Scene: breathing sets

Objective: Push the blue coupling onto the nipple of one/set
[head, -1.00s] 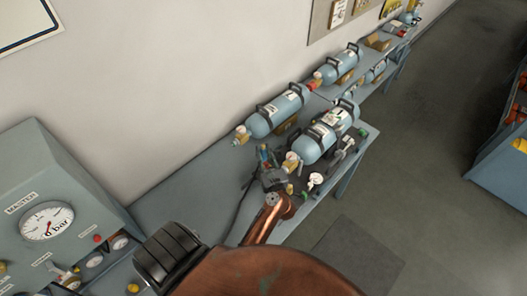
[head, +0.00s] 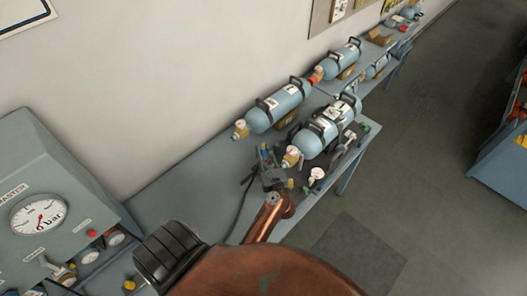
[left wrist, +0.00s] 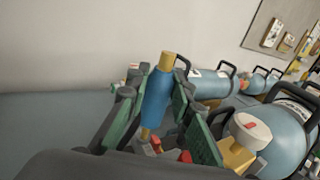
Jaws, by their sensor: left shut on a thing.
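My left gripper (head: 265,158) is at the end of the copper-coloured arm, over the bench in front of the cylinders. In the left wrist view, its green-padded fingers are shut on the blue coupling (left wrist: 157,97), which stands nearly upright with a brass end on top. The coupling also shows small in the head view (head: 264,151). The near blue-grey cylinder (head: 327,130) lies right of the gripper. Its brass valve with a white knob (left wrist: 250,128) is close to the right finger. I cannot make out the nipple or whether the coupling touches it. My right gripper is not in view.
A second cylinder (head: 280,106) lies behind, nearer the wall. Small gauges and fittings (head: 316,174) are along the bench's front edge. A black hose (head: 240,210) runs from the gripper area. The grey gauge box (head: 62,190) is at left; the bench (head: 190,190) between is clear.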

